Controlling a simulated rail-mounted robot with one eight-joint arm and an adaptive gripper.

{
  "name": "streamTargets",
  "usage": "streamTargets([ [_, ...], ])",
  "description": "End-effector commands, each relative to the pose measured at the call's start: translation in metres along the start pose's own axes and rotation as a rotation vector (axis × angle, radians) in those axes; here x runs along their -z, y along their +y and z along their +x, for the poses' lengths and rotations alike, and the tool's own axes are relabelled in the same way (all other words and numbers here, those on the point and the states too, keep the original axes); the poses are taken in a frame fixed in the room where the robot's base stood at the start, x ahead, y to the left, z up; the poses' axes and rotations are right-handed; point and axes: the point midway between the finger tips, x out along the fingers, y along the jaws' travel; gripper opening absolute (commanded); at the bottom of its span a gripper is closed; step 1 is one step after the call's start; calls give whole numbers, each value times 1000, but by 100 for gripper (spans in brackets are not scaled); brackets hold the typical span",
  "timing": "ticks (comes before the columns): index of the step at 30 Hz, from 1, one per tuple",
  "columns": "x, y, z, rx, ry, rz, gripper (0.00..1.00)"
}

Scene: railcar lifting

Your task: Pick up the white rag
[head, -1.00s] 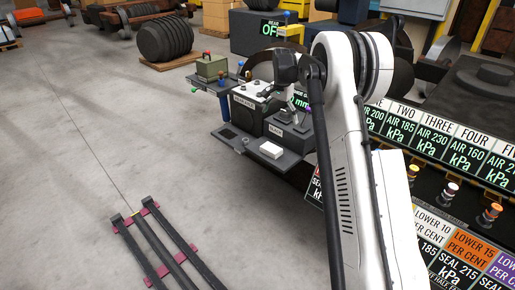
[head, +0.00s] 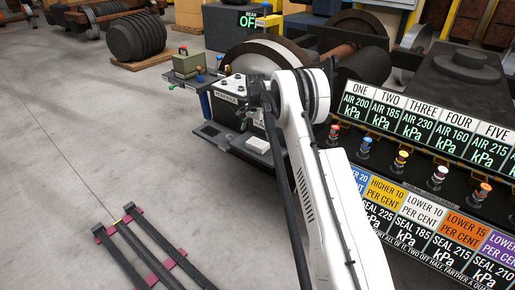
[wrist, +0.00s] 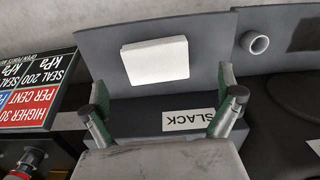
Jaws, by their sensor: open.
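The white rag (head: 257,144) looks like a small, flat, folded block. It lies on a grey ledge (head: 215,133) at the front of the machine in the head view. In the wrist view the rag (wrist: 155,61) lies on a dark grey plate, beyond and between my fingertips. My gripper (wrist: 163,90) is open and empty, with one green-padded finger on each side and clear of the rag. The rag is fully visible there. In the head view my arm hides most of the gripper.
A "SLACK" label (wrist: 188,120) sits on a surface between my fingers. A round pipe end (wrist: 255,42) stands right of the rag. A panel with pressure signs (head: 430,125) and coloured knobs fills the right of the head view. Open floor (head: 60,130) lies left.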

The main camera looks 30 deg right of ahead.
Motion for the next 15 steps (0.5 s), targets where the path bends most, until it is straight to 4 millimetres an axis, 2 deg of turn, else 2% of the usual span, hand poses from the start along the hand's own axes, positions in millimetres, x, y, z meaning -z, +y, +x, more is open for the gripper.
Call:
streamTargets([
  [8,1,2,20,0,0,0,100],
  [15,4,7,53,0,0,0,100],
])
